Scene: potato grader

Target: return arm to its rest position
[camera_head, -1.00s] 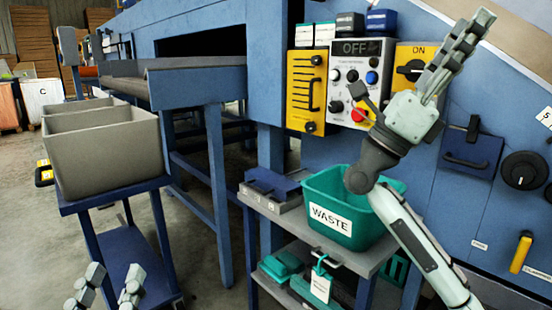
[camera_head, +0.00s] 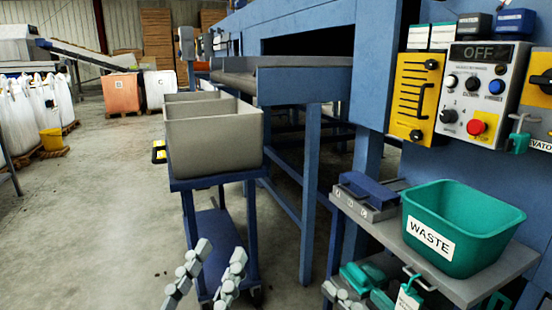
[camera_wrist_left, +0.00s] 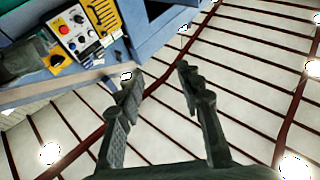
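My left gripper (camera_head: 221,252) shows at the bottom of the head view, fingers pointing up in front of the blue cart. In the left wrist view my left gripper (camera_wrist_left: 158,76) has its two fingers apart with nothing between them, against the ceiling. The raised arm is out of the head view.
A blue cart (camera_head: 218,182) carries grey bins (camera_head: 214,146). To the right, a green WASTE bin (camera_head: 480,225) stands on a grey shelf stand (camera_head: 440,276) below the control panel (camera_head: 478,95), whose display reads OFF. Open floor (camera_head: 95,220) lies left of the cart.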

